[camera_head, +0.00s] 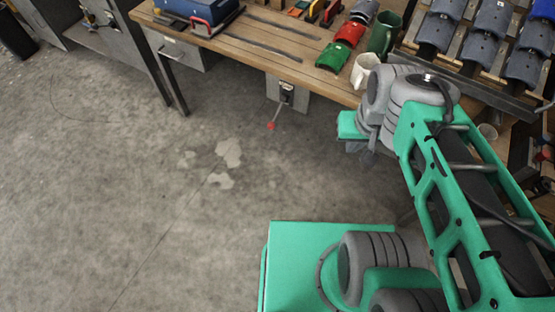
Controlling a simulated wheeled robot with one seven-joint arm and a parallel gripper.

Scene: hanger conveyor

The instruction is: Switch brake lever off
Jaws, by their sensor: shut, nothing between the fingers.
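A lever with a red knob (271,126) is mounted on a grey box (288,100) under the front edge of the wooden table. The lever slants down and to the left from the box, and its knob hangs over the floor. I take it for the brake lever. My green and grey arm rises at the right. Its far end is right of the lever, apart from it in the picture. My gripper's fingers do not show; the arm's joints and links seem to hide them.
Racks of grey parts (480,45) stand at right. The concrete floor (130,200) before the lever is clear.

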